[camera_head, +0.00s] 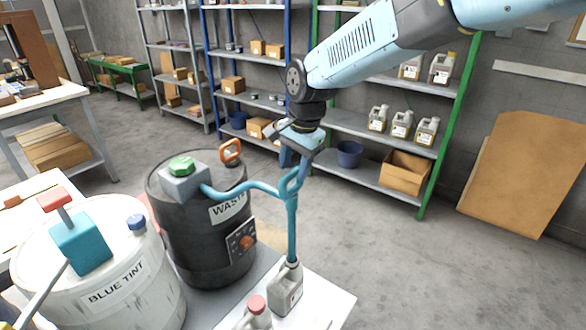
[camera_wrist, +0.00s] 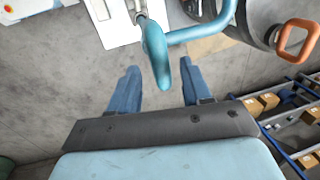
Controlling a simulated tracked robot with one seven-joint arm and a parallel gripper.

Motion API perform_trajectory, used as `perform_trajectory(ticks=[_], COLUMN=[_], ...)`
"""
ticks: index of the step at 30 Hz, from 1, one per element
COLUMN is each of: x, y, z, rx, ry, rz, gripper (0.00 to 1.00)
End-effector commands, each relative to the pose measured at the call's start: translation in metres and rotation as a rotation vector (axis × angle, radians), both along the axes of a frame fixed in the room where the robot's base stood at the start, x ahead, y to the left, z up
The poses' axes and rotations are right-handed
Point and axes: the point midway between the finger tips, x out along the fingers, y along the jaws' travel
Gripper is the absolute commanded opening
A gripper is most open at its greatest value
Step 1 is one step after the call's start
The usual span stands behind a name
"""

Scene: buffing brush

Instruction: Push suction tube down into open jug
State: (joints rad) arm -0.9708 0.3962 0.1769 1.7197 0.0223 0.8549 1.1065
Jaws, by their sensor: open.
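The blue suction tube (camera_head: 292,232) stands upright, with a looped top (camera_head: 295,182) joined to a blue hose. Its lower end meets the mouth of a grey jug (camera_head: 286,292); how deep it sits inside is hidden. My gripper (camera_head: 294,160) is above the loop, fingers pointing down. In the wrist view my gripper (camera_wrist: 160,70) is open, with the tube's top (camera_wrist: 158,58) between and just beyond the fingertips, with gaps on both sides. I cannot tell its exact distance along the fingers.
The hose leads left to a pump on the black waste drum (camera_head: 178,225). A white blue-tint drum (camera_head: 110,290) and a red-capped jug (camera_head: 256,312) stand nearby. The grey jug is on a pale bench (camera_head: 325,298). Shelves (camera_head: 375,160) stand behind; floor at right is clear.

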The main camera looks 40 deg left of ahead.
Motion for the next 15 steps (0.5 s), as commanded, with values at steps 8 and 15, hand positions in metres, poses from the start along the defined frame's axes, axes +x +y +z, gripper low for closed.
perform_trajectory(ticks=[8,15], x=[0.001,0.001], y=[-0.01,-0.019], z=[0.054,0.096], rx=[0.003,0.003], ry=[-0.002,-0.002], rz=[0.0,0.0], gripper=[0.48,0.48])
